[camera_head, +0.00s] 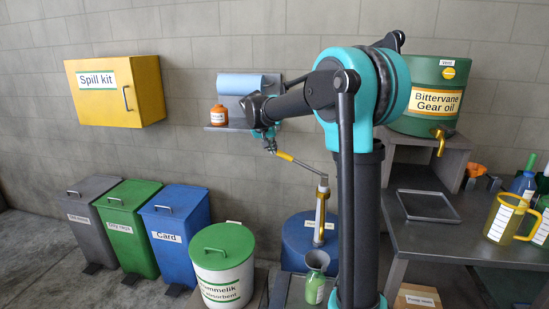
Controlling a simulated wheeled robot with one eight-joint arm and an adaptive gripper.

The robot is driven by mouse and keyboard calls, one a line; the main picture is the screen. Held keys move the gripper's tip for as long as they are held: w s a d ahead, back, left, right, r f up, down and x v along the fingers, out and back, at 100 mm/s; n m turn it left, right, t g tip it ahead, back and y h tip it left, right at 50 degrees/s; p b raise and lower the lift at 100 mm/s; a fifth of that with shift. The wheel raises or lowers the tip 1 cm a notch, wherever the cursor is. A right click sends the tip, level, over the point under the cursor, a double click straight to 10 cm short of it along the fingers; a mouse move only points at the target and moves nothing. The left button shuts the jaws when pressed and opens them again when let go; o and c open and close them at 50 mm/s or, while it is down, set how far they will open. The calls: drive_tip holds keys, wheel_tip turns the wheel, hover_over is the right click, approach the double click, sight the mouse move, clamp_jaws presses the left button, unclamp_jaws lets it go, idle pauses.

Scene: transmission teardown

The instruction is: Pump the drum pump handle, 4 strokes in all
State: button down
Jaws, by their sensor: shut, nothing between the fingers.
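The drum pump (320,215) stands upright on top of a blue drum (296,240), just left of my arm's column. Its thin handle (307,167) slopes up and to the left from the pump's top, ending in a yellow grip (284,157). My gripper (269,145) is at the upper left end of the handle, close by the yellow grip. It looks shut and empty. It is small in this view, and I cannot tell whether it touches the handle. Part of the drum is hidden behind my arm.
A green-and-white bin (221,265) stands left of the drum. A jug with green contents (315,285) stands in front of the drum. A wall shelf (235,126) with an orange bottle (218,115) is behind my gripper. A workbench (470,235) is at right.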

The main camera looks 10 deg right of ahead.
drive_tip(key=shift+v, duration=0.85)
drive_tip(key=shift+d+r, duration=0.1)
drive_tip(key=shift+d, duration=0.05)
drive_tip(key=y, duration=0.3)
approach(287, 156)
drive_tip(key=s+d+r+m+t+y, duration=0.1)
drive_tip(key=d+r+m+t+y, duration=0.1)
drive_tip(key=r, duration=0.4)
drive_tip(key=shift+d+r, duration=0.4)
drive_tip(key=shift+d, duration=0.45)
drive_tip(key=x, duration=0.9)
drive_tip(key=shift+w+a+f, duration=0.15)
drive_tip(key=shift+a+f, duration=0.1)
drive_tip(key=f, duration=0.1)
drive_tip(key=a+f, duration=0.1)
drive_tip(key=f, duration=0.1)
drive_tip(key=shift+a, duration=0.2)
drive_tip(key=shift+a+f, duration=0.2)
drive_tip(key=shift+f, duration=0.25)
